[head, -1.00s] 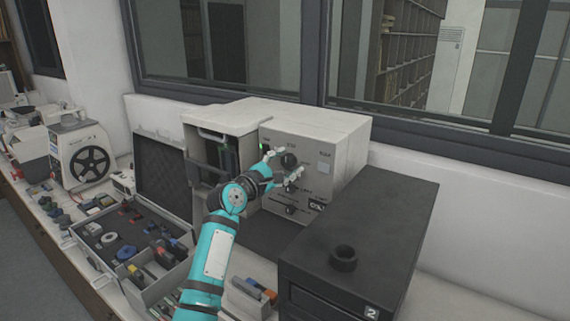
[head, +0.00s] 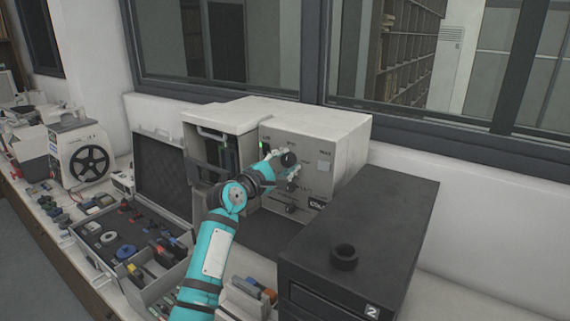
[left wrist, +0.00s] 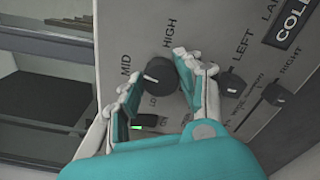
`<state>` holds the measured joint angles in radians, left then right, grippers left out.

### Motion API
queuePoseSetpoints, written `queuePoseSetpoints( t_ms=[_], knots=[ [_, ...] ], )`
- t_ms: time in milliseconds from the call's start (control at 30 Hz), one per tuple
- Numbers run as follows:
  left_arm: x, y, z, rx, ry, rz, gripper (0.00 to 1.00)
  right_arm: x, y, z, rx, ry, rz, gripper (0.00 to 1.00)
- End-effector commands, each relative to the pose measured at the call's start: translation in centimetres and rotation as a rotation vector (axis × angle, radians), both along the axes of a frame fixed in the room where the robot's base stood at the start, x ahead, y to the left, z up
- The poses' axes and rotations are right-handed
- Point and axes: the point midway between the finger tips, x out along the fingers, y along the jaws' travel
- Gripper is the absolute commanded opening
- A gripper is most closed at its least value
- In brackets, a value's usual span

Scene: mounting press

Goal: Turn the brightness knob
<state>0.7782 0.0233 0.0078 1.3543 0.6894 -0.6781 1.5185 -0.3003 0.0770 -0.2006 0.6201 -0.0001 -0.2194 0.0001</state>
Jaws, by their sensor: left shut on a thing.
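A large round dark knob (head: 289,158) sits at the upper part of the front panel of a grey press-like box (head: 320,135). No brightness label is readable. My left gripper (head: 281,165) is at this knob, one finger on each side of it, and shut on it. In the left wrist view my gripper (left wrist: 157,80) has its fingers around the knob; the exact contact is partly hidden. My right gripper is not in view.
Two smaller dark knobs show below, one near LEFT (left wrist: 232,82) and one near RIGHT (left wrist: 277,95). A black cabinet (head: 400,215) marked 2 stands in front at right. An open case of parts (head: 85,235) lies at left.

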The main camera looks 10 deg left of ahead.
Motion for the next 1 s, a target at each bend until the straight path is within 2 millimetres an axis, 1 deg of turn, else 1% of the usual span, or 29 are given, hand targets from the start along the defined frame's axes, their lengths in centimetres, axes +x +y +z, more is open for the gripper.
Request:
queuePoseSetpoints(
  t_ms=[33, 700, 1000],
  knots=[
    [0.0, 0.0, -0.2, 0.041, -0.013, -0.001, 0.04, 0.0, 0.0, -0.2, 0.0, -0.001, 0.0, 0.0],
    [0.0, -0.1, -0.5, 0.632, -0.254, -0.003, 0.04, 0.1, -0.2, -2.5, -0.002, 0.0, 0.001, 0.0],
    [0.0, 0.0, -0.6, 0.867, -0.35, -0.002, 0.04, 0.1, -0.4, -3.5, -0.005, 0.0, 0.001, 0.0]
  ],
)
